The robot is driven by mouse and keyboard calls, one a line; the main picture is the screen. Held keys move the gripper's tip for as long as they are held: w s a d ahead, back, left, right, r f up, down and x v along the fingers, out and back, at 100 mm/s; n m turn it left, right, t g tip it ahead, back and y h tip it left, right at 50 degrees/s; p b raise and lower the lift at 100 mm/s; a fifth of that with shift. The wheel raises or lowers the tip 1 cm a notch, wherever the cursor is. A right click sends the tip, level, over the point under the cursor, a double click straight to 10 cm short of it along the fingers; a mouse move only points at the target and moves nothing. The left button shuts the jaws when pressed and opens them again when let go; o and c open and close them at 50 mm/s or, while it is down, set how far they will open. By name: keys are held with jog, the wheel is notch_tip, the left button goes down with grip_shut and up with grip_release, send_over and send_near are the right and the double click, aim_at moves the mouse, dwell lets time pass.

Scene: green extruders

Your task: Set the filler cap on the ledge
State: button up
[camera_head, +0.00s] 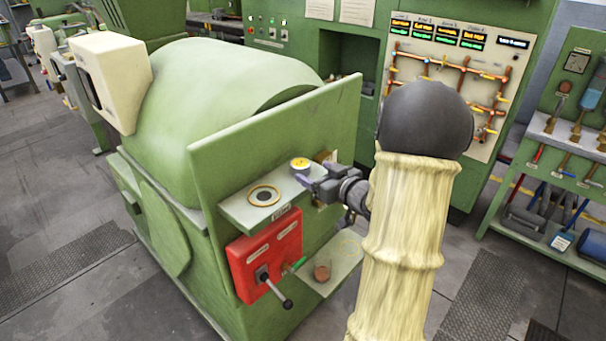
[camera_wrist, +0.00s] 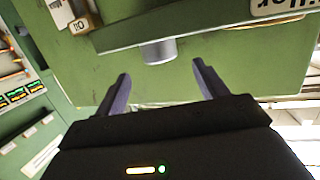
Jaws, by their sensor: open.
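A short round piece with a yellow top (camera_head: 300,163) stands on the green ledge (camera_head: 236,212) of the machine; I take it to be the filler cap. My gripper (camera_head: 312,188) is beside it, near the ledge's right end. In the wrist view my gripper (camera_wrist: 161,72) is open with nothing between its fingers. A short grey cylinder (camera_wrist: 159,51) shows just beyond the fingertips against the ledge (camera_wrist: 190,32); it seems to be the same piece. A dark ring with a gold rim (camera_head: 264,195) lies on the ledge to the left.
A red box with a lever (camera_head: 265,258) hangs below the ledge. A lower shelf (camera_head: 347,250) holds a brown cylinder (camera_head: 321,272) beside a thin yellow ring mark. The machine's green upright plate (camera_head: 275,135) rises behind the ledge. A tool rack (camera_head: 560,150) stands at right.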

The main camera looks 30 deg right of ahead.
jog(key=v, duration=0.2)
jog(key=shift+s+r, duration=0.1)
jog(key=shift+s, duration=0.2)
jog(key=shift+c, duration=0.4)
